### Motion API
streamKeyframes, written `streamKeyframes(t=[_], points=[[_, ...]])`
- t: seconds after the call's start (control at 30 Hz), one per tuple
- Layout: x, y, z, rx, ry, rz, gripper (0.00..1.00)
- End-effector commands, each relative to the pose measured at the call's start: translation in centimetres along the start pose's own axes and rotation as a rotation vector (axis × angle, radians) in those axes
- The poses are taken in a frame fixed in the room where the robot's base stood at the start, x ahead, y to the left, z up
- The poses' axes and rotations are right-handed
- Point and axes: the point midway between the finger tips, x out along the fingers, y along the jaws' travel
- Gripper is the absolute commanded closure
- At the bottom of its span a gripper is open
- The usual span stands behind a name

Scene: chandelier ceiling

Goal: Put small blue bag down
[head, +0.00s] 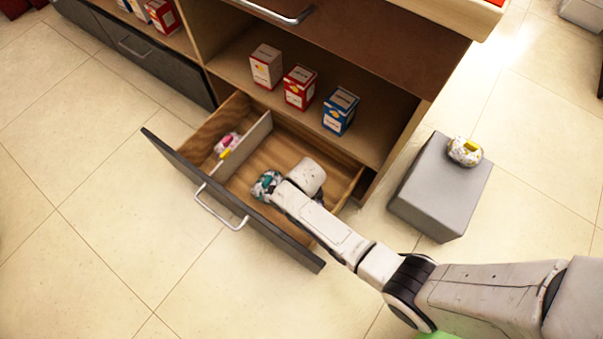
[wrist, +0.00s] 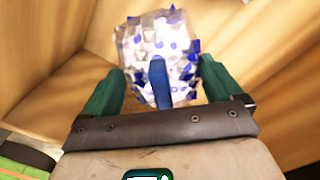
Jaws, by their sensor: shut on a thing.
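The small blue bag (wrist: 158,45) is a white and blue speckled lump with a blue strip on its near side. In the wrist view it sits between the two green fingers of my gripper (wrist: 158,85), which is shut on it. In the head view my gripper (head: 272,179) is over the right compartment of the open drawer (head: 288,157), near the drawer front, and the bag (head: 262,188) shows only in part beside it. I cannot tell whether the bag touches the drawer floor.
A speckled bag with pink and yellow pieces (head: 227,144) lies in the left compartment, behind a divider (head: 246,141). Red, white and blue boxes (head: 340,110) stand on the shelf above. Another bag (head: 465,151) sits on a grey block (head: 440,187) at right.

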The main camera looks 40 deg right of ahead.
Motion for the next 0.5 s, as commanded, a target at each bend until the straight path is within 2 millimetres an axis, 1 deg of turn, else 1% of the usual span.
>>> streamKeyframes(t=[0.03, 0.17, 0.4, 0.5], points=[[0.6, -0.1, 0.1, 0.000, -0.001, -0.001, 0.39], [1.2, -0.1, 0.1, -0.001, -0.001, -0.001, 0.39], [4.3, 0.0, 0.0, -0.002, 0.000, 0.000, 0.39], [4.5, 0.0, 0.0, -0.002, 0.000, -0.001, 0.39]])
